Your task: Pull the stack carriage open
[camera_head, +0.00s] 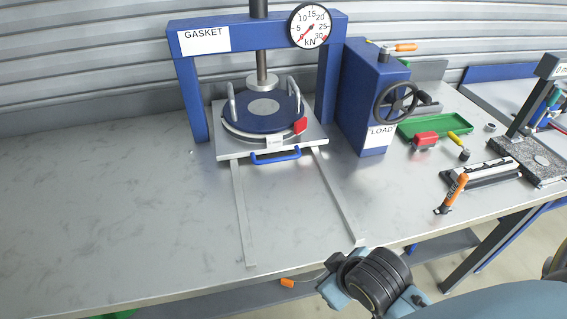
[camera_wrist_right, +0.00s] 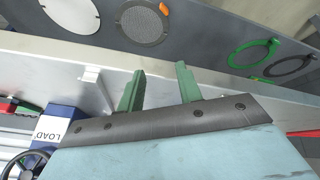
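The stack carriage (camera_head: 228,152) is a flat silver plate under the blue press frame (camera_head: 187,90), at the back end of two rails (camera_head: 240,215). A round stack (camera_head: 247,115) with a dark blue top and two upright metal loops sits on it. A blue bar handle (camera_head: 276,156) is on the carriage's front edge. My right gripper is low at the bench's front edge, right of the rails and well away from the handle. Its two green fingers (camera_wrist_right: 160,70) are apart and empty in the right wrist view. My left gripper is not in view.
A blue load box (camera_head: 365,100) with a handwheel (camera_head: 397,101) stands right of the press. A green tray (camera_head: 436,126), a red block (camera_head: 425,139) and an orange-handled tool (camera_head: 455,190) lie further right. The bench is clear to the left and between the rails.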

